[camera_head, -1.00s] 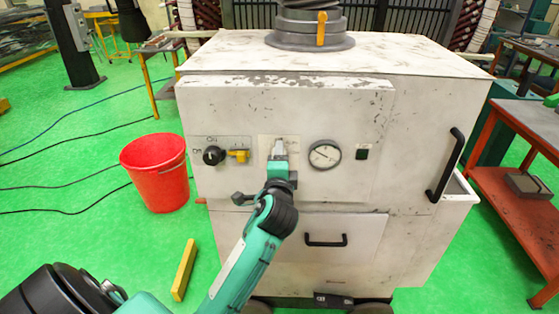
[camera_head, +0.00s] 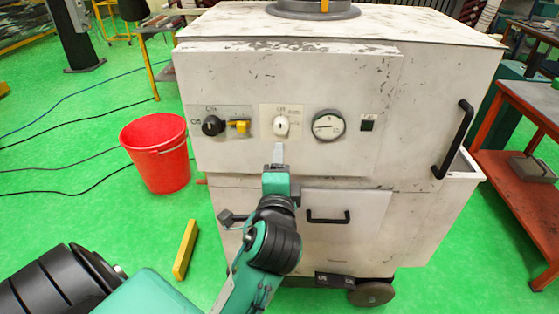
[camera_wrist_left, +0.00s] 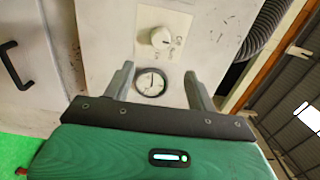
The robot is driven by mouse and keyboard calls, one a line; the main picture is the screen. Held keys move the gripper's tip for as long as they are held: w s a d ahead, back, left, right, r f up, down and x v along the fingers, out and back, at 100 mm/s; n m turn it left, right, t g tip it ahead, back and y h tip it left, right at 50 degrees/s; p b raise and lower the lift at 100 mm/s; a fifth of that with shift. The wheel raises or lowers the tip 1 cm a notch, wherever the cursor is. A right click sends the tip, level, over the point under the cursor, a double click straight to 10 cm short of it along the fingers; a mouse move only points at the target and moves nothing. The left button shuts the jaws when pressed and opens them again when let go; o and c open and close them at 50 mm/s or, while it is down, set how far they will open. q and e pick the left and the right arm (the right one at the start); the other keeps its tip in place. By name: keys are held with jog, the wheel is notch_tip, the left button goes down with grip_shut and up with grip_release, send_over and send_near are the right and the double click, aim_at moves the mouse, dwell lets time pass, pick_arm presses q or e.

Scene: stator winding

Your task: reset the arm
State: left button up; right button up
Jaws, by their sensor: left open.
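My left gripper (camera_head: 279,152) is in front of the white cabinet (camera_head: 230,80), just below a white knob (camera_head: 281,126) on its front panel. The gripper is apart from the knob. In the left wrist view the two fingers of the gripper (camera_wrist_left: 158,76) are spread, with nothing held between them. That view shows a white knob (camera_wrist_left: 160,38) on its plate beyond the fingers and a round dial (camera_wrist_left: 152,82) seen between them. My right gripper is not in view.
The panel also bears a black knob (camera_head: 212,125), a yellow switch (camera_head: 240,127) and a gauge (camera_head: 328,125). A drawer handle (camera_head: 328,218) and side handle (camera_head: 453,140) stick out. A red bucket (camera_head: 157,155) and yellow bar (camera_head: 185,249) are on the green floor at left.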

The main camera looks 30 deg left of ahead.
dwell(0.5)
pick_arm(q)
jog(key=w+d+f+g+h, duration=0.1)
jog(key=w+d+f+h, duration=0.15)
jog(key=f, duration=0.55)
jog(key=w+d+f+m+h, duration=0.1)
jog(key=w+d+f, duration=0.15)
jog(key=f, duration=0.65)
jog(key=w+d+f+g+h, duration=0.1)
jog(key=w+f+h, duration=0.15)
jog(key=f, duration=0.55)
jog(key=s+d+f+n+g+h, duration=0.1)
jog(key=s+f+g, duration=0.15)
jog(key=f, duration=0.95)
jog(key=s+d+f+g+h, duration=0.1)
jog(key=s+f+g, duration=0.15)
jog(key=f, duration=0.95)
jog(key=s+a+f+n+g+h, duration=0.25)
jog(key=s+f+n+g, duration=0.3)
jog(key=s+f, duration=2.1)
jog(key=s+a+f+n+g, duration=0.1)
jog(key=s+f+n, duration=0.1)
jog(key=s, duration=0.5)
jog(key=s+a+f+n, duration=0.1)
jog(key=s+f, duration=0.1)
jog(key=s, duration=0.6)
jog(key=shift+s+a+f+n+g+y, duration=0.3)
jog(key=shift+a+f+n+g+y, duration=0.05)
jog(key=shift+a+y, duration=0.1)
